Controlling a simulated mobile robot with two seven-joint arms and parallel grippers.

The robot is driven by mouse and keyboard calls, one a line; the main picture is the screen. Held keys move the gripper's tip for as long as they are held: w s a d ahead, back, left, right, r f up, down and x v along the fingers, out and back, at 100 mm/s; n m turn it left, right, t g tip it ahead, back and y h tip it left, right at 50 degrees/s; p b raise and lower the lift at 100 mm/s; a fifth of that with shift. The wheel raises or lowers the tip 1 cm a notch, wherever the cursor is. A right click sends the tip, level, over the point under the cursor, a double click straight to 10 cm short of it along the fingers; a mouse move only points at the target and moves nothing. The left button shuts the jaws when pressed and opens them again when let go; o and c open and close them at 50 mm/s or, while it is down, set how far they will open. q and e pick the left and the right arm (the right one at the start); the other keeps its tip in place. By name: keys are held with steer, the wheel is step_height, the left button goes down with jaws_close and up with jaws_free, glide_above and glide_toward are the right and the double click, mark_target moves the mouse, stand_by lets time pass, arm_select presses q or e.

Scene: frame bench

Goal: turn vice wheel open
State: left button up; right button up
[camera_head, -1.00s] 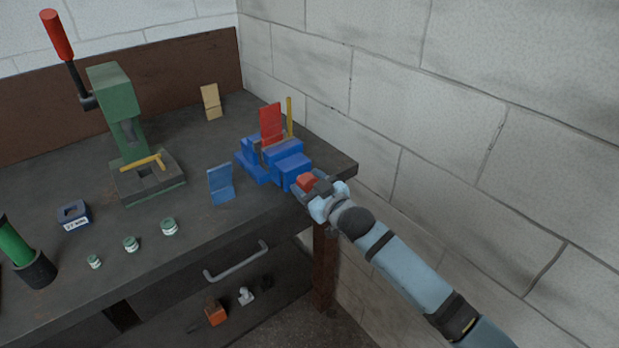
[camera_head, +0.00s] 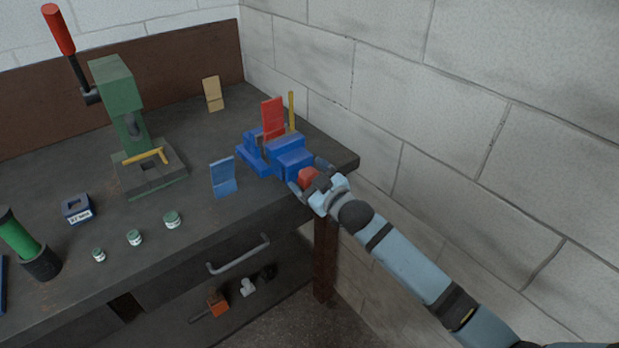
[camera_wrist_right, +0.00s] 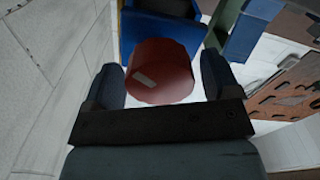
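The vice (camera_head: 290,155) is blue and stands at the right end of the dark bench. Its red wheel (camera_head: 308,178) faces the front edge. My right gripper (camera_head: 309,179) is at the wheel, with one finger on each side of it. In the right wrist view the round red wheel (camera_wrist_right: 162,72) fills most of the space between the two dark fingers. A pale mark on its face lies tilted. Finger contact is too close to judge. My left gripper is not in view.
A blue plate (camera_head: 223,177) stands left of the vice, and a red plate (camera_head: 272,119) and a yellow rod (camera_head: 291,110) show at it. A green press (camera_head: 125,105) stands further left. The brick wall (camera_head: 450,120) is close on the right. A drawer handle (camera_head: 238,255) sticks out below.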

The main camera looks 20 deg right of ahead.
steer(key=shift+s, duration=0.1)
steer(key=shift+s+d+f, duration=0.1)
steer(key=shift+s, duration=0.1)
steer(key=v, duration=1.3)
steer(key=shift+s, duration=0.1)
